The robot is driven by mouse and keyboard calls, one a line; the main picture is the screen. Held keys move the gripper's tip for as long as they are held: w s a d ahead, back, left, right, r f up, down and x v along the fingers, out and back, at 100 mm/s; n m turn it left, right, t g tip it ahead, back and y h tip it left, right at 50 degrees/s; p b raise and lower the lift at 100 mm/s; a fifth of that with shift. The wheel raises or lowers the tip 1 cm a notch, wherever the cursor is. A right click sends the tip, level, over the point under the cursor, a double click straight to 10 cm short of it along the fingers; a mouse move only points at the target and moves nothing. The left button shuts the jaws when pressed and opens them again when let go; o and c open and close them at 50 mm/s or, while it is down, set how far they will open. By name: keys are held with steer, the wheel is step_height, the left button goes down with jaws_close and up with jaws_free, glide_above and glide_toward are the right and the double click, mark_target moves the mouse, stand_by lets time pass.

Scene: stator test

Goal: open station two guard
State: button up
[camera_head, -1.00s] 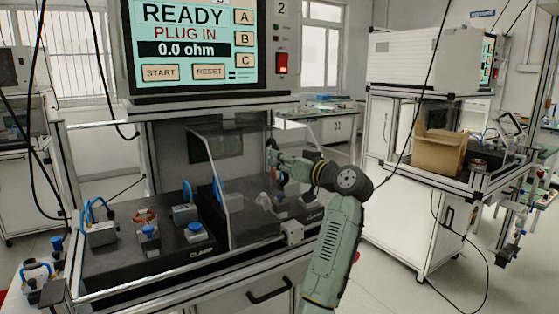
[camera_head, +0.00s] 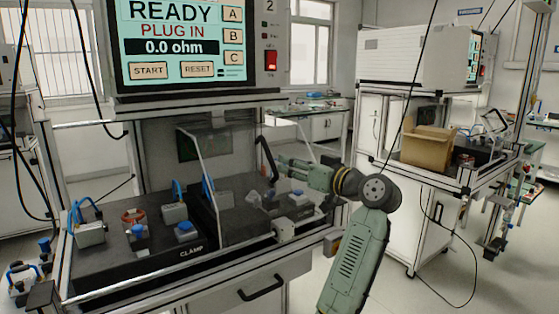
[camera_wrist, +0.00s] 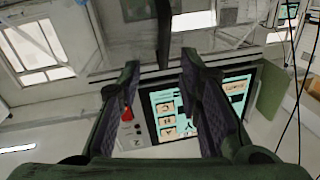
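The station two guard (camera_head: 235,200) is a clear slanted cover over the right part of the bench in the head view. It looks lowered, with parts showing through it. A thin black handle (camera_head: 265,158) stands at its upper right. My gripper (camera_head: 281,162) is just right of the handle, apart from it in the head view. In the wrist view my gripper (camera_wrist: 160,70) has its two dark fingers spread wide with nothing clasped. A black bar (camera_wrist: 163,35), probably the handle, shows beyond and between the fingertips. Contact cannot be told.
The station two screen (camera_head: 182,45) stands above the bench, reading READY, PLUG IN. It also shows turned over in the wrist view (camera_wrist: 170,110). The CLAMP fixture base (camera_head: 150,250) with several parts lies left of the guard. A second bench with a cardboard box (camera_head: 428,148) is at right.

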steer(key=shift+v, duration=1.65)
